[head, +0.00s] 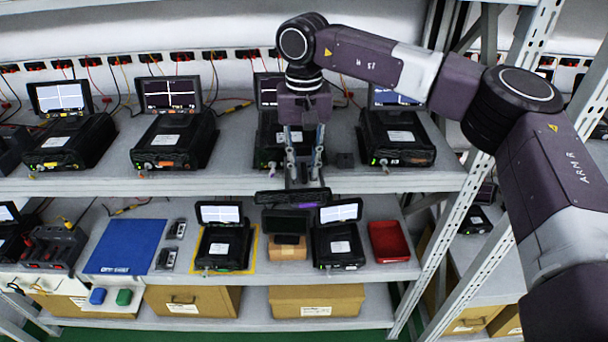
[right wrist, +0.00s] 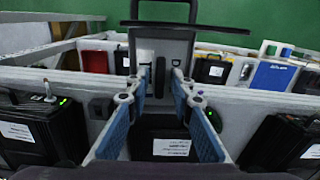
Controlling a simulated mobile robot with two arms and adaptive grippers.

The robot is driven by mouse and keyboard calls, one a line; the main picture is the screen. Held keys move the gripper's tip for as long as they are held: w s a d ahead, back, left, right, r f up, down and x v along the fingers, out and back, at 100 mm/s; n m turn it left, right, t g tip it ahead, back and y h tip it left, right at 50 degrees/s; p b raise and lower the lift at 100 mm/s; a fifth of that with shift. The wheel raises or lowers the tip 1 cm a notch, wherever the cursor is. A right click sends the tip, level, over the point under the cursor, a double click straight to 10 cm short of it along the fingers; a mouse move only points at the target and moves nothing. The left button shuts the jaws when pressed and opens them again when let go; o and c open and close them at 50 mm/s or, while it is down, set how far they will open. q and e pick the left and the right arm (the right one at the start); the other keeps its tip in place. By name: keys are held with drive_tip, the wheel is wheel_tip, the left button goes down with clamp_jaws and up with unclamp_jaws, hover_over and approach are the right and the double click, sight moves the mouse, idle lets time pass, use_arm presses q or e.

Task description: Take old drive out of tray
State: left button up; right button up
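On the upper shelf, the third tester (head: 266,150) is a black case with a screen behind it, partly hidden by my right gripper (head: 304,180). A grey tray (right wrist: 180,50) stands out from its front, with a black front bar (head: 280,197) that overhangs the shelf edge. My right gripper points down over the tray, fingers apart on either side of a narrow dark shape (right wrist: 160,80). I cannot tell whether that shape is the old drive or whether the fingers touch it. The tester's label (right wrist: 171,147) shows between the blue finger links. My left gripper is out of view.
Other testers (head: 175,135) (head: 397,135) stand on both sides. The lower shelf holds a blue mat (head: 125,245), a tester on a yellow mat (head: 252,264), a brown block (head: 288,253) and a red bin (head: 389,240). A rack post (head: 455,225) stands at right.

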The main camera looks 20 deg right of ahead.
sight(303, 170)
clamp_jaws()
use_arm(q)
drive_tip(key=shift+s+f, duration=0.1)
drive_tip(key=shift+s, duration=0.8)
use_arm(e)
drive_tip(key=shift+w+r+b, duration=0.1)
drive_tip(key=shift+r+b, duration=0.35)
wheel_tip(303, 170, up, 2)
drive_tip(key=shift+r+b, duration=0.1)
drive_tip(key=shift+b, duration=0.55)
use_arm(q)
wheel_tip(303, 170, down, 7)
drive_tip(key=b, duration=0.4)
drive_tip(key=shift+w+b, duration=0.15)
drive_tip(key=shift+b, duration=0.25)
use_arm(e)
drive_tip(key=s+a+r, duration=0.2)
drive_tip(key=s, duration=0.6)
drive_tip(key=s+a+r, duration=0.2)
drive_tip(key=s+a, duration=0.1)
drive_tip(key=s, duration=0.6)
drive_tip(key=shift+s, duration=0.2)
